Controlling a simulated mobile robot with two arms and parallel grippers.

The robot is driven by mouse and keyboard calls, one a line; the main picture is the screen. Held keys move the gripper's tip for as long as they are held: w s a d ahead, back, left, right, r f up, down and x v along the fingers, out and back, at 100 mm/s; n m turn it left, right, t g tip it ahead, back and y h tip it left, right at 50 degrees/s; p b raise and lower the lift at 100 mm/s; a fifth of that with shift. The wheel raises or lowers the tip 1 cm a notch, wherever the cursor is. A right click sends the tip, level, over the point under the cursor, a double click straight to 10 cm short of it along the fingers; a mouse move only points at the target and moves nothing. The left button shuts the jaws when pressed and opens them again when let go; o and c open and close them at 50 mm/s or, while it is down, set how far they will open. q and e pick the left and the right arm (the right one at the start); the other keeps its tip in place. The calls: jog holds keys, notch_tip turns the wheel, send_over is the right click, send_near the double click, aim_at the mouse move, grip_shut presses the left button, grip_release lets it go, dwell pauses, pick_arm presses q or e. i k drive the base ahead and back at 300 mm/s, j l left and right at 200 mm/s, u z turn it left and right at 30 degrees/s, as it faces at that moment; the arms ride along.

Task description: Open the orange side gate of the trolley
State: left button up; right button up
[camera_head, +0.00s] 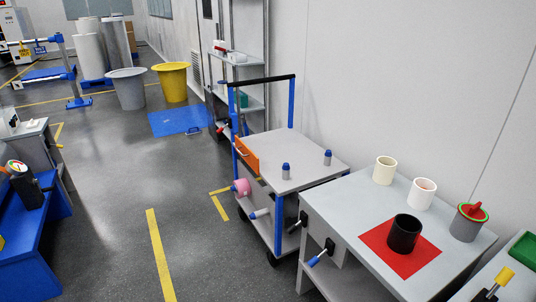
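The trolley (310,153) stands in the middle of the head view, near the wall. It has a grey top, blue posts and a black push bar (262,80) at its far end. The orange side gate (248,155) is a small panel at the left edge of the top, near the far left post. A pale handle (240,152) shows on its outer face. The gate looks upright, but I cannot tell if it is latched. Neither of my grippers is in view.
Two blue-capped bottles (286,172) (327,158) stand on the trolley top. A grey table (345,215) with cups stands close at the near right. The floor (190,190) left of the trolley is clear.

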aim_at(252, 159)
jog(key=i+j+z, duration=0.3)
jog(key=z, duration=0.15)
jog(key=i+j+z, duration=0.2)
jog(key=j+z, duration=0.25)
